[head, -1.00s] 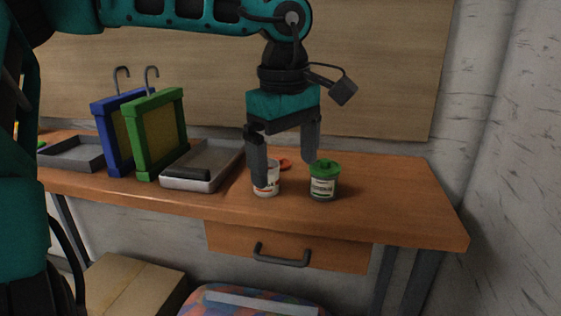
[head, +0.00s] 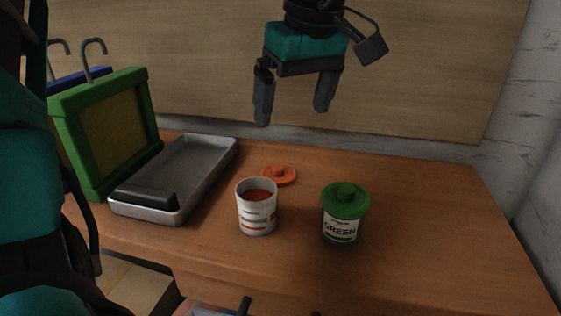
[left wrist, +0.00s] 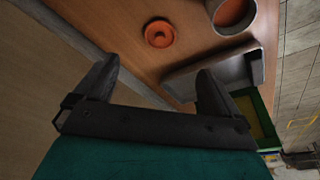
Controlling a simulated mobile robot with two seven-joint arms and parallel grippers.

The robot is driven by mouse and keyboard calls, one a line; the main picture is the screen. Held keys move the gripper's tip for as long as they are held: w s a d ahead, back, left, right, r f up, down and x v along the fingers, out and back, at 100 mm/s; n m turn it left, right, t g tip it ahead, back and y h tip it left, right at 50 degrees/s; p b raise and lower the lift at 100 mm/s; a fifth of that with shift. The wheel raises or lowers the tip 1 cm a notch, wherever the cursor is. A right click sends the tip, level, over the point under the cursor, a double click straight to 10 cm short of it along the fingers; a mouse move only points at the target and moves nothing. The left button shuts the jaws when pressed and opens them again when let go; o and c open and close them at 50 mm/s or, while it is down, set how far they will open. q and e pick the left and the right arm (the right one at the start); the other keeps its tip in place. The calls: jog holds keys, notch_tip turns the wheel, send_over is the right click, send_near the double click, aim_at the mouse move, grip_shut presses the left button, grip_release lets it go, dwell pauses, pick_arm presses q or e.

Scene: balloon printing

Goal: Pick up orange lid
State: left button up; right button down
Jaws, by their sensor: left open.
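The orange lid (head: 280,175) lies flat on the wooden table, just behind the open white jar (head: 257,212) with orange-red contents. In the left wrist view the lid (left wrist: 159,33) shows ahead of the fingers, and part of the jar (left wrist: 232,14) is at the top right. My left gripper (head: 292,115) is open and empty, fingers pointing down, in the air above and behind the lid, apart from it. My right gripper is not seen.
A jar with a green lid (head: 343,214), labelled GREEN, stands right of the open jar. A metal tray (head: 218,160) with a dark roller is to the left, beside a green-framed screen (head: 108,135). The table's right side is clear.

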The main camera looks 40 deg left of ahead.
pick_arm(q)
jog(key=b, duration=0.2)
send_over(278, 167)
jog(key=d, duration=0.3)
jog(key=x, duration=0.4)
jog(key=s+d+x, duration=0.1)
jog(key=x, duration=0.2)
jog(key=shift+d+f, duration=0.1)
jog(key=shift+f, duration=0.2)
jog(key=shift+a+f, duration=0.2)
jog(key=shift+f, duration=0.05)
jog(key=b+x, duration=0.1)
jog(key=x, duration=0.2)
jog(key=shift+a+f+b, duration=0.3)
jog(key=shift+a+b, duration=0.05)
jog(key=shift+b, duration=0.05)
jog(key=shift+w+a+f, duration=0.1)
jog(key=shift+f, duration=0.35)
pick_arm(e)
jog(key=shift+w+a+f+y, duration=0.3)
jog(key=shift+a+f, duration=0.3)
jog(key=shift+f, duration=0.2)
pick_arm(q)
jog(key=shift+c, duration=0.5)
